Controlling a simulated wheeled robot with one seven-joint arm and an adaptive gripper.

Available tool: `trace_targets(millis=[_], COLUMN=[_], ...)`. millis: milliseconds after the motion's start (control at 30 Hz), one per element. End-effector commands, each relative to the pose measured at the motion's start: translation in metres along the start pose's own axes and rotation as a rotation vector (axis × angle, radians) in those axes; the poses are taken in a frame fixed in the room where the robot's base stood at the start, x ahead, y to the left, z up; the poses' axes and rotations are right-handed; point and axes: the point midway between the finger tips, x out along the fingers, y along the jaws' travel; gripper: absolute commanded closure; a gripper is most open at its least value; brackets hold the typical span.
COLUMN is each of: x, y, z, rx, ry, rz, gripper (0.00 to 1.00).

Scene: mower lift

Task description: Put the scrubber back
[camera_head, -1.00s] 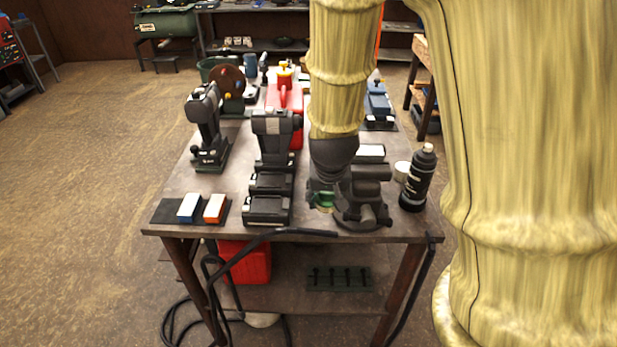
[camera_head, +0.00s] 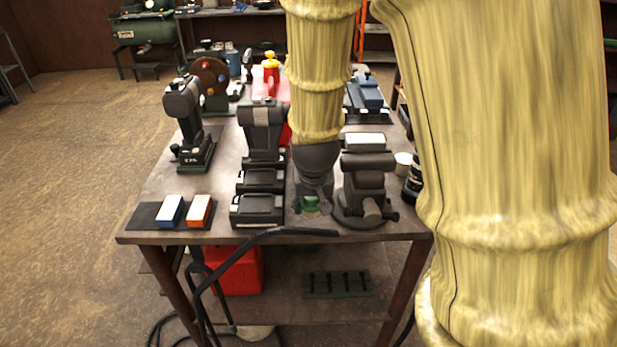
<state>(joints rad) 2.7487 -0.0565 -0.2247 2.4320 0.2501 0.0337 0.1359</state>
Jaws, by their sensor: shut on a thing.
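My gripper (camera_head: 310,198) points down near the front of the workbench, between the black tool stand and the grey vise. It is shut on a small green thing, which I take to be the scrubber (camera_head: 310,204); the fingers and arm hide most of it. I cannot tell whether it touches the bench top. A dark mat (camera_head: 146,216) lies at the front left corner of the bench. A blue block with a white top (camera_head: 170,210) and an orange block with a white top (camera_head: 199,210) rest on it. The mat's left end is bare.
The black tool stand (camera_head: 261,180) stands between the mat and my gripper. The vise (camera_head: 364,185) is close on the right. A black machine (camera_head: 189,125) stands behind the mat.

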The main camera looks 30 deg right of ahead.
Motion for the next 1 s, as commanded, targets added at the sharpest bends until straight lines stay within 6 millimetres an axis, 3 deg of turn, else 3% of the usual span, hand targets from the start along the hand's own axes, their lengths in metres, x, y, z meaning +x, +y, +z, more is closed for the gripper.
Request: trace_targets(millis=[700,1000], x=[0.052,0.065], y=[0.000,0.000], z=[-0.134,-0.158], rx=[0.000,0.001], ry=[0.002,0.001], rz=[0.000,0.000], gripper=[0.76,0.76])
